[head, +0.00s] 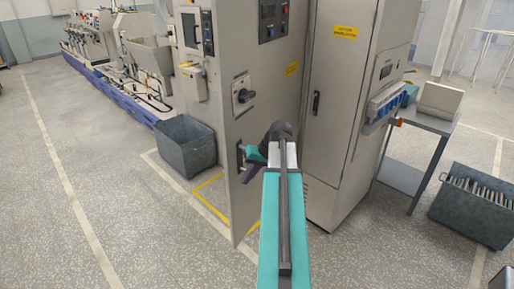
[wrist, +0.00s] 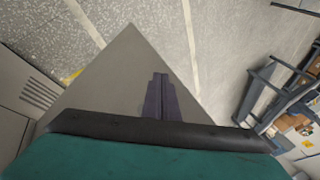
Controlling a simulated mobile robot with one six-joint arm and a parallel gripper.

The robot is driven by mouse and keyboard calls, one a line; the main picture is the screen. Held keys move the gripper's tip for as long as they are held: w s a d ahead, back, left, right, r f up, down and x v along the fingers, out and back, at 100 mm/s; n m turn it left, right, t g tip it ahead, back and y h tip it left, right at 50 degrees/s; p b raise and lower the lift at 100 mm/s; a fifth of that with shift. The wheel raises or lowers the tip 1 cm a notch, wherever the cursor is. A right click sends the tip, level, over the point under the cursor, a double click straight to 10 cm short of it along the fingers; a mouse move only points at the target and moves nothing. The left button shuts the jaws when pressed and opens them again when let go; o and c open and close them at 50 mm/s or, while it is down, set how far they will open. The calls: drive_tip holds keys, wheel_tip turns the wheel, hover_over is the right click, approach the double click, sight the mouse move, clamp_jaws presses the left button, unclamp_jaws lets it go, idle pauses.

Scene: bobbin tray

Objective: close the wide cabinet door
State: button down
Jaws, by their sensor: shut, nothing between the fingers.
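The wide cabinet door (head: 243,205) is a tall grey panel in the head view. It stands open, its lower free corner reaching out over the floor. It bears a dark rotary switch (head: 243,94) and, lower, a dark handle (head: 240,153). My gripper (head: 246,170) is at the door's front face, close to the handle. Its dark purple fingers are shut and empty. In the wrist view the fingers (wrist: 159,80) lie over a grey panel (wrist: 115,75) that looks like the door. I cannot tell whether they touch it. My arm hides part of the door and cabinet.
A narrower cabinet door (head: 334,80) is shut at the right. A grey-blue bin (head: 186,146) stands left of the wide door. A side table (head: 428,122) and a filled crate (head: 470,205) are at the right. The floor at the front left is clear.

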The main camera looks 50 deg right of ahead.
drive_tip(key=s+d+r+t, duration=0.1)
drive_tip(key=s+d+r, duration=0.3)
drive_tip(key=r, duration=0.5)
drive_tip(key=s+d+r+t+h+p, duration=0.1)
drive_tip(key=s+d+r, duration=0.3)
drive_tip(key=r, duration=0.5)
drive_tip(key=shift+s+d+m+h, duration=0.2)
drive_tip(key=shift+d+m+h, duration=0.1)
drive_tip(key=shift+d, duration=0.7)
drive_tip(key=shift+w+f, duration=0.1)
drive_tip(key=shift+f, duration=0.1)
drive_tip(key=w+a+f+p, duration=0.3)
drive_tip(key=w+f+p, duration=0.2)
drive_tip(key=w+f, duration=0.2)
drive_tip(key=shift+w+a+f, duration=0.3)
drive_tip(key=shift+w+f, duration=0.1)
drive_tip(key=shift+w, duration=0.4)
drive_tip(key=shift+w, duration=0.15)
